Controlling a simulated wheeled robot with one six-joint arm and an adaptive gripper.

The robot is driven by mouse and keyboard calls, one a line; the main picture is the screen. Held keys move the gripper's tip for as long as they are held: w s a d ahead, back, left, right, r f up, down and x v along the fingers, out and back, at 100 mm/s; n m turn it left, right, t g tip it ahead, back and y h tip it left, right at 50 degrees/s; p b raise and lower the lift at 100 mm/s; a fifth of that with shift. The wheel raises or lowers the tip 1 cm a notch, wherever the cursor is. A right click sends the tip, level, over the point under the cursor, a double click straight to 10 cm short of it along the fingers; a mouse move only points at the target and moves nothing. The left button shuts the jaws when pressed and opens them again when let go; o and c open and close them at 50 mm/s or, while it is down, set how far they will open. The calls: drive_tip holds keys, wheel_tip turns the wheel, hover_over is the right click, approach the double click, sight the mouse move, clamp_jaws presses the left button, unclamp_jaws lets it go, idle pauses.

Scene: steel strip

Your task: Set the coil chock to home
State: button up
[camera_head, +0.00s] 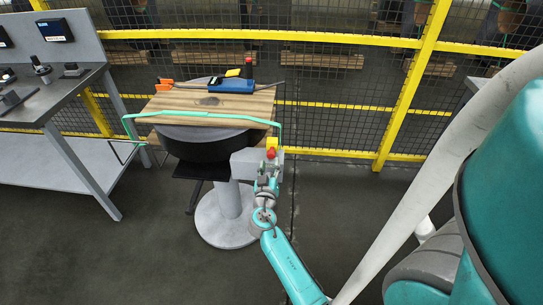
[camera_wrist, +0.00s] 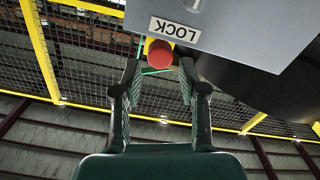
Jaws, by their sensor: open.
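A grey box (camera_head: 244,163) sits at the right side of a dark round coil (camera_head: 195,148). A red knob (camera_head: 271,153) shows at its right edge, and a yellow piece (camera_head: 272,143) shows just above it. I cannot tell for sure which part is the chock. In the wrist view the box (camera_wrist: 235,35) bears a label reading LOCK (camera_wrist: 175,29), upside down. The red knob (camera_wrist: 159,53) sits below the label, ahead of and between my fingertips. My gripper (camera_wrist: 159,72) is open, with a visible gap on both sides of the knob. In the head view my gripper (camera_head: 268,180) is just below the knob.
A grey pedestal (camera_head: 226,215) stands below. A yellow mesh fence (camera_head: 335,105) is behind. A workbench (camera_head: 45,100) is at left. The floor in front is clear.

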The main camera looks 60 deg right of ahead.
sight(271, 157)
drive_tip(key=shift+x, duration=2.8)
clamp_jaws()
